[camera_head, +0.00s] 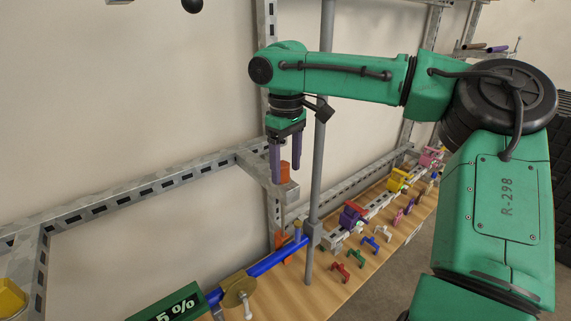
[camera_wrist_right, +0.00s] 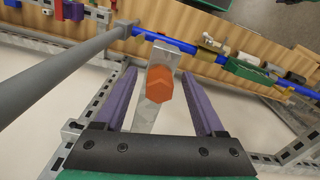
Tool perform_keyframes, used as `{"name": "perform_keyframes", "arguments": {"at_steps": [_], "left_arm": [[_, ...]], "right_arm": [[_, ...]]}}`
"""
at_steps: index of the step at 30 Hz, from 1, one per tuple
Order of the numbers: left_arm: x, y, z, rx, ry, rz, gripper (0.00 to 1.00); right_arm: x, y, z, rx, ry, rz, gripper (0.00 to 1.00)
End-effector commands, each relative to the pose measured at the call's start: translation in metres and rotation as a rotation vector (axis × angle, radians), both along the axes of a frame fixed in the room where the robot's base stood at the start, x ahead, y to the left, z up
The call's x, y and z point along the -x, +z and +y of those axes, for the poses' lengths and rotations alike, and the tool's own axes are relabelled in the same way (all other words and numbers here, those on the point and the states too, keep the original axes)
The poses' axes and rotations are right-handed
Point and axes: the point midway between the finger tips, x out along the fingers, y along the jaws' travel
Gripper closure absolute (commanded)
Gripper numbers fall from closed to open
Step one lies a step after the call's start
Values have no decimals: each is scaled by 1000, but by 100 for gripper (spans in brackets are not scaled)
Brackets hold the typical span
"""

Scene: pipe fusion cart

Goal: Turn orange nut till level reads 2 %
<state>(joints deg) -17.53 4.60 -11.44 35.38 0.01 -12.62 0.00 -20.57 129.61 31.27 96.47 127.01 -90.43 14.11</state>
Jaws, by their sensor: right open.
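The orange nut (camera_head: 285,173) sits at the top of a grey metal bracket (camera_head: 283,190) fixed to the upright frame. In the right wrist view the orange nut (camera_wrist_right: 159,85) shows as a hexagon on the flat grey bracket (camera_wrist_right: 161,58). My right gripper (camera_head: 286,176) points down with its two purple fingers open. Its fingers (camera_wrist_right: 159,60) lie on either side of the nut in the wrist view, with gaps on both sides. The green level display (camera_head: 172,304) is cut off at the bottom edge; "5 %" is readable. My left gripper is out of view.
A grey vertical pole (camera_head: 320,150) stands just right of the gripper. A blue pipe (camera_head: 270,262) runs below, above the wooden shelf (camera_head: 330,285). Several coloured clamps lie along the shelf. Slotted metal rails (camera_head: 130,194) line the wall.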

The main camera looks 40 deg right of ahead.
Motion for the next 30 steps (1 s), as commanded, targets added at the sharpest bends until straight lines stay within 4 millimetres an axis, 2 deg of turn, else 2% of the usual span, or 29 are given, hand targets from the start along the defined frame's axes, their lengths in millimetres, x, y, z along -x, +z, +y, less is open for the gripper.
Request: {"name": "perform_keyframes", "arguments": {"at_steps": [3, 8, 9, 14, 15, 21, 30], "left_arm": [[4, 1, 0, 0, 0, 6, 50], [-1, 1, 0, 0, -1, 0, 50], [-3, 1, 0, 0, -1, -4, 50], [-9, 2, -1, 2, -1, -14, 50], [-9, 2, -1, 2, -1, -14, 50], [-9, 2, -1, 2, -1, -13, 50], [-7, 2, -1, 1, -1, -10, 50]], "right_arm": [[0, -6, 0, 0, 0, -1, 29], [0, -7, 0, 0, -1, -1, 29], [0, -7, 0, 0, -1, -1, 36], [0, -7, 0, 0, 0, -1, 98], [0, -7, 0, 0, 0, 0, 100], [0, -6, 0, 0, -32, 1, 100], [0, -6, 1, -1, -389, 1, 100]]}}
